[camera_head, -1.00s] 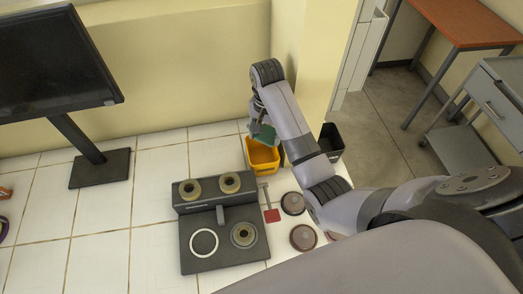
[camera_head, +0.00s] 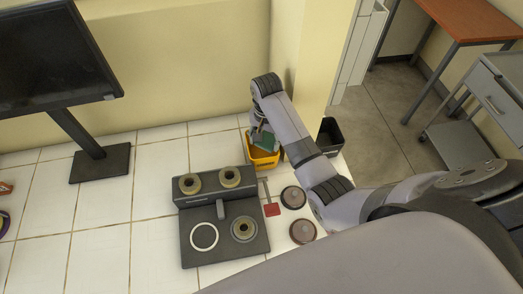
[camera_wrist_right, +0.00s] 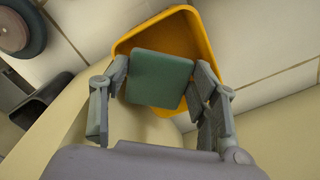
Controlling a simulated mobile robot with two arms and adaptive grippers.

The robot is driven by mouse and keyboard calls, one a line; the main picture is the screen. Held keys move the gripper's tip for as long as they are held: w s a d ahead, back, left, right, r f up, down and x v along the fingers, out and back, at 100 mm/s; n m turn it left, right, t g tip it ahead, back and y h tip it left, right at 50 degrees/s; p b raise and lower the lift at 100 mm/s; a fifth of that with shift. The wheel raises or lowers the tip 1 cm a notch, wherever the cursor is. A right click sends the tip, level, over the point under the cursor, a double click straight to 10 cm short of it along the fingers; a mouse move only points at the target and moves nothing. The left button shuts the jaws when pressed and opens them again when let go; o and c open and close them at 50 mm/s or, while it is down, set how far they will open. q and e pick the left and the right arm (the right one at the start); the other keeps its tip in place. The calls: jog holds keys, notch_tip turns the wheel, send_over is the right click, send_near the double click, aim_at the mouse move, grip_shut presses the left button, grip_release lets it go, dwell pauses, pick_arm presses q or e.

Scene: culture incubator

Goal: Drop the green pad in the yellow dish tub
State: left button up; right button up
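The green pad (camera_wrist_right: 160,78) is between the two fingers of my right gripper (camera_wrist_right: 158,88) in the wrist view, with the fingers close against its sides. The yellow dish tub (camera_wrist_right: 190,30) lies directly beyond the pad, and its rim shows around the pad's far side. In the head view the pad (camera_head: 266,141) is over the tub (camera_head: 263,160), low at its opening, and covers part of it. My right gripper there is mostly hidden by my arm. I cannot tell whether the pad touches the tub. My left gripper is not in view.
A black bin (camera_head: 331,137) stands right of the tub, beyond my arm. A dark device with round rings (camera_head: 220,215) is left and nearer, with a red-ended tool (camera_head: 271,209) and two round brown-topped items (camera_head: 293,197) beside it. A monitor (camera_head: 50,60) stands at left.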

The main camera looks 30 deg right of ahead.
jog(key=o, duration=0.4)
notch_tip(320, 180, up, 8)
jog(key=shift+f, duration=0.25)
dwell(0.3)
dwell(0.4)
